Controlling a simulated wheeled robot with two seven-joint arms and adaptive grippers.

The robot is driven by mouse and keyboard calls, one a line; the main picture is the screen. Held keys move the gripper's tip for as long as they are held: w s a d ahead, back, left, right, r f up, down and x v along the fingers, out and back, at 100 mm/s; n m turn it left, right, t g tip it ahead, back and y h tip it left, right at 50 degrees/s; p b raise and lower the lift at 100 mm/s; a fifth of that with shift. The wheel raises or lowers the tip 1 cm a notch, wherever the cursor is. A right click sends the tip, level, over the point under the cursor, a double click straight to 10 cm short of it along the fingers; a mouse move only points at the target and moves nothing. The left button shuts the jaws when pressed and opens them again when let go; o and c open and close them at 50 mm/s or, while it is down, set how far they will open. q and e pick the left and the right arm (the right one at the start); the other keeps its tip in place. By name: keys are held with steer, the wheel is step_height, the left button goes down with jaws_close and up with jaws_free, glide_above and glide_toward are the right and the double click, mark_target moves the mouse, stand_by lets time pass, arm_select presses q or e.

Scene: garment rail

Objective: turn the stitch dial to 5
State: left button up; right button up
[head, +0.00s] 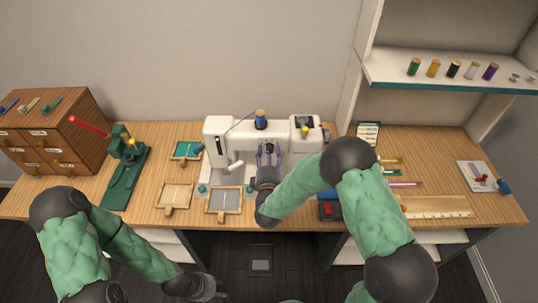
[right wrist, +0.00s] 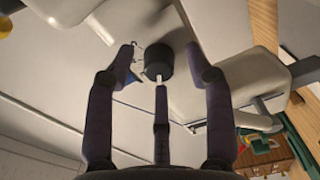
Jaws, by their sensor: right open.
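The white sewing machine (head: 218,128) stands at the middle of the table. A black round stitch dial (right wrist: 158,62) sticks out from its pale body in the right wrist view, with small dark marks beside it too small to read. My right gripper (head: 268,156) is in front of the machine. In the right wrist view its fingers (right wrist: 160,68) are open around the dial, one on either side with visible gaps, and a third finger below. The dial is hidden in the head view. My left gripper (head: 206,288) hangs low in front of the table; its fingers are unclear.
Wooden frames (head: 174,195) lie left of the machine, near a green press with a red lever (head: 125,175). A wooden drawer cabinet (head: 55,130) stands far left. A ruler (head: 438,206) and small tools lie right. A shelf (head: 450,75) holds several thread spools.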

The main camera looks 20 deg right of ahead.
steer(key=shift+w, duration=0.1)
jaws_close()
